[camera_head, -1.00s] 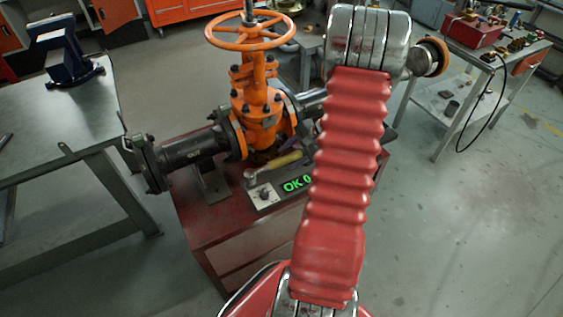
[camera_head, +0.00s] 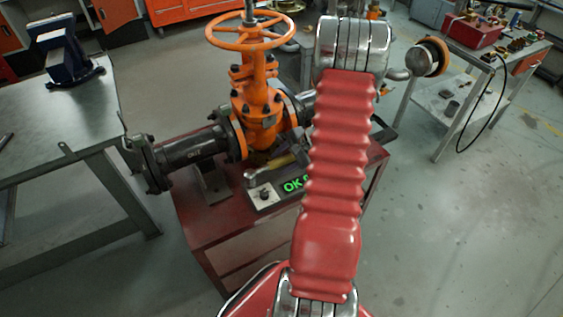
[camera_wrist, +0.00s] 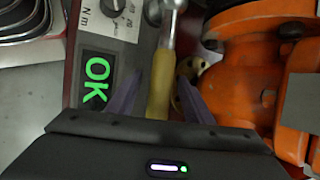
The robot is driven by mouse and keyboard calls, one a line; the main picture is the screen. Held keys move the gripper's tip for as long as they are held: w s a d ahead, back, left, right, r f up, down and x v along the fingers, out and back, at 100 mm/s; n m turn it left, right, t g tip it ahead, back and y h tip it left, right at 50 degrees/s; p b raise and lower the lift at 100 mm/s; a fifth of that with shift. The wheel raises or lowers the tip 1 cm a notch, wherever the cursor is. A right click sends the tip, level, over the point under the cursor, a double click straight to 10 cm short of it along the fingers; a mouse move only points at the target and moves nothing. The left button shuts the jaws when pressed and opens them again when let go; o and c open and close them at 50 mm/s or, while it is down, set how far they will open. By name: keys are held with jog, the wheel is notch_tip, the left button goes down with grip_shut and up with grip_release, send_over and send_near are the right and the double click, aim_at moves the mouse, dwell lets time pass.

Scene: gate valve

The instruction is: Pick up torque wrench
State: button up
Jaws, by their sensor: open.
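The torque wrench has a yellow handle (camera_wrist: 158,90) and a metal head (camera_wrist: 168,10) in the wrist view. In the head view its yellow handle (camera_head: 281,161) lies on the red bench beside the OK display, partly hidden by my arm. My gripper (camera_wrist: 160,76) is open, with one purple finger on each side of the handle. The fingers look apart from the handle. The handle's lower end is hidden behind my gripper body in the wrist view.
The orange gate valve (camera_head: 262,105) with its handwheel (camera_head: 250,31) stands close behind the wrench, and its body (camera_wrist: 255,65) fills the right of the wrist view. The OK display (camera_wrist: 97,80) is close on the left. A vise bench (camera_head: 70,115) stands at left.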

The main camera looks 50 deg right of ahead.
jog(key=shift+c, duration=0.6)
grip_shut()
dwell(0.4)
